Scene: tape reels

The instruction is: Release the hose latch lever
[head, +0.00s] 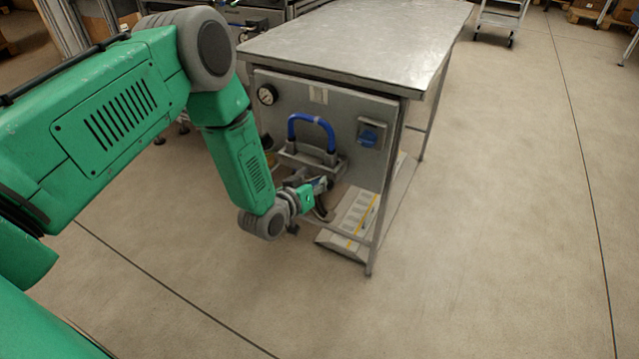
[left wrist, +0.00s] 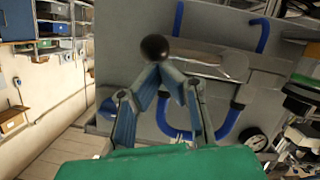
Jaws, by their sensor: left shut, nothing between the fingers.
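The hose latch lever is a grey metal bar (left wrist: 205,57) with a round black knob (left wrist: 155,47) at its end. In the left wrist view it runs right from the knob to its mount on the grey panel. A blue hose (head: 314,119) loops out of the latch bracket (head: 310,160) on the panel; it also shows in the left wrist view (left wrist: 178,18). My left gripper (head: 318,186) is low in front of the panel. In the left wrist view its fingertips (left wrist: 167,70) are together and empty, just below the knob; contact cannot be told. My right gripper is not in view.
The panel (head: 340,110) hangs under a metal-topped table (head: 370,40).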

